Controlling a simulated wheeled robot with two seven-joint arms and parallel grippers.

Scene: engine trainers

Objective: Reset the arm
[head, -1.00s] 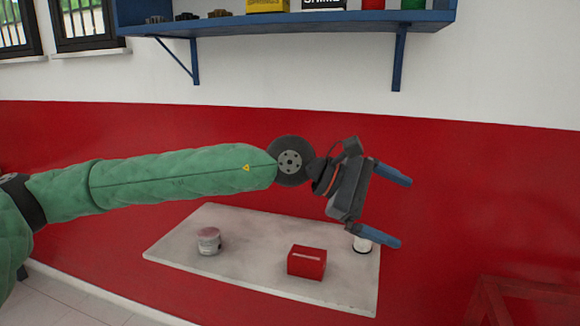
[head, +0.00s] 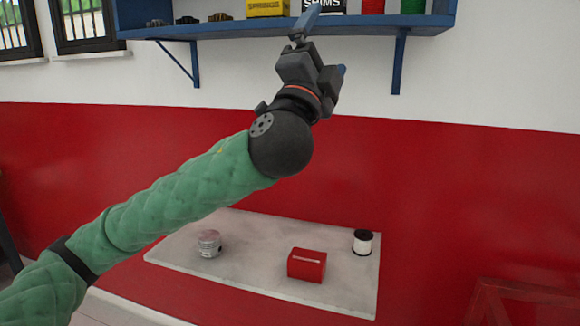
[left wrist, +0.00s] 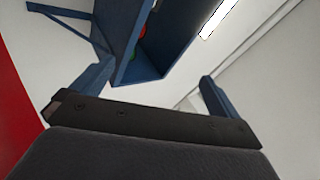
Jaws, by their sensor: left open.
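My left arm, in a green quilted sleeve, reaches up from the lower left in the head view. My left gripper (head: 325,45) is raised in front of the blue wall shelf (head: 350,24), with one blue finger overlapping the shelf's face. The left wrist view shows its two blue fingers (left wrist: 152,92) spread wide with nothing between them. My right gripper is out of view.
A pale bench top (head: 260,268) holds a small jar (head: 209,243), a red box (head: 307,264) and a white spool with a black top (head: 362,242). Boxes and cans stand on the shelf, including a yellow box (head: 267,8). A red frame (head: 525,300) stands lower right.

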